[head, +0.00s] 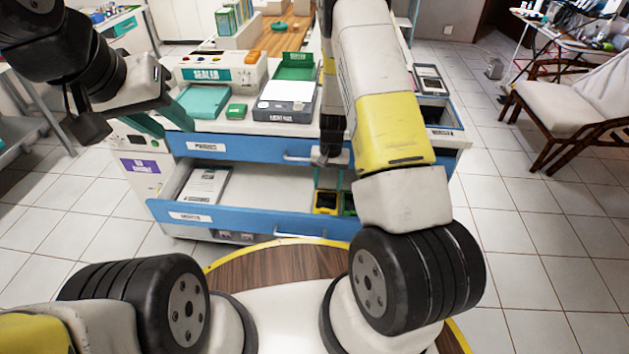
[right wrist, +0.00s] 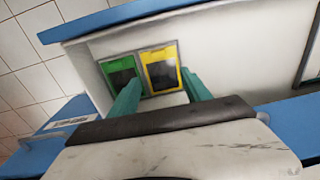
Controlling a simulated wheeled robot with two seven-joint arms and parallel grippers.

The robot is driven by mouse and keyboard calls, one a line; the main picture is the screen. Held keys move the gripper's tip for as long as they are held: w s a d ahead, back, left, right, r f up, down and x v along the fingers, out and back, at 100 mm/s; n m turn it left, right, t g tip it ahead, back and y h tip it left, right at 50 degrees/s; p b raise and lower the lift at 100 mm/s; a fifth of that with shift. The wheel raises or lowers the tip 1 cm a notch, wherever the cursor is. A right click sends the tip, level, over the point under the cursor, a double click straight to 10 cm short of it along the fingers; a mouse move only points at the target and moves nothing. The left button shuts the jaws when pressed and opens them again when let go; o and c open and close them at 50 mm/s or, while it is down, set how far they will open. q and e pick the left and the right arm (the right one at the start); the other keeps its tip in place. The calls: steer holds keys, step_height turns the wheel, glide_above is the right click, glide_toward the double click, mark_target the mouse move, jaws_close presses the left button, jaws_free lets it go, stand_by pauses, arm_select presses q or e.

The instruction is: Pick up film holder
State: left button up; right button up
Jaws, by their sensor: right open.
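Two small framed holders lie side by side in the open lower drawer (head: 262,187), one yellow with a dark centre (head: 326,201) and one green with a dark centre (head: 349,204). I cannot tell which is the film holder. The right wrist view shows the yellow holder (right wrist: 161,67) and the green holder (right wrist: 119,71) flat near a drawer corner. My right gripper (right wrist: 158,88) is open and empty above them, its teal fingers spread around their near side. My left gripper (head: 157,121) is near the cabinet's left end, away from the holders; its jaw gap is unclear.
A paper-like item (head: 206,184) lies in the drawer's left part. The drawer's middle is bare. The drawer walls stand close to the holders.

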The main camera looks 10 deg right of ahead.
mark_target(325, 209)
steer(key=f, duration=1.1)
steer(key=shift+s+a+f, duration=0.2)
steer(key=shift+s+a, duration=0.1)
steer(key=shift+s, duration=0.05)
jaws_close()
